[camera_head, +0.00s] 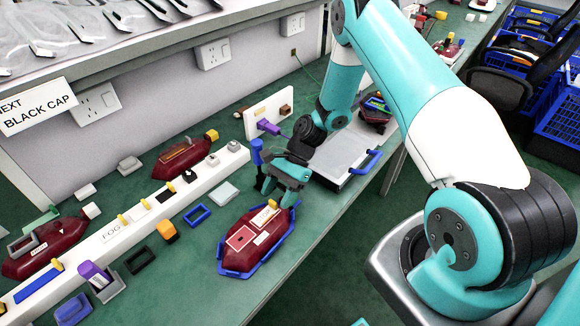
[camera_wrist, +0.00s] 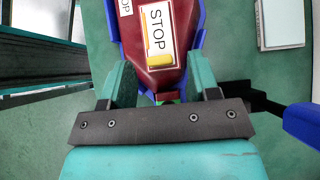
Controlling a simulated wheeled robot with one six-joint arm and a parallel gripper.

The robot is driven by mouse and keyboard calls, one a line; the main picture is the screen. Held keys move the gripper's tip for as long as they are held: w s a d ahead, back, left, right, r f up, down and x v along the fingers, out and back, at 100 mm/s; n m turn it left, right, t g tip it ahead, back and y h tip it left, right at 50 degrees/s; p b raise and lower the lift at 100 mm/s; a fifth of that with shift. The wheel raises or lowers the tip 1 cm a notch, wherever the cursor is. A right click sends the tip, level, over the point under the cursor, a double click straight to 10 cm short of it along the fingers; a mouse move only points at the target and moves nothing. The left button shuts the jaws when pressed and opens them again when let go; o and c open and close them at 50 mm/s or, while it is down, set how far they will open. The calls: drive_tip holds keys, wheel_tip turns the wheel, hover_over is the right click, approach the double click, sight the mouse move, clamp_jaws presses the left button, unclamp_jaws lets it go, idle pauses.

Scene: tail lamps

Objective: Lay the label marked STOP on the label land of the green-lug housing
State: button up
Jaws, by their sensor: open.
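A dark red housing (camera_head: 236,262) sits in a blue cradle (camera_head: 288,236) near the table's front edge. In the wrist view the housing (camera_wrist: 184,14) has a small green part, seemingly its lug, at its narrow end by my gripper. A white label marked STOP (camera_wrist: 157,20) with a yellow tab (camera_wrist: 160,60) lies on that end; whether it is fully flat cannot be told. Part of a second white label (camera_wrist: 125,7) shows beside it. My gripper (camera_wrist: 164,75) is open and empty, its fingers on either side of the narrow end. It shows above the housing in the head view (camera_head: 284,186).
A white rail (camera_head: 75,268) carries a FOG label and yellow-tabbed pieces. Other red housings (camera_head: 184,158) stand behind it. A grey tray (camera_head: 345,157) with a blue handle lies right of my gripper. Blue and black frames and an orange cap lie left. Green table is clear in front.

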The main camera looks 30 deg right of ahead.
drive_tip(key=b+v, duration=0.1)
drive_tip(key=v, duration=1.5)
drive_tip(key=shift+d+r, duration=0.1)
idle(0.5)
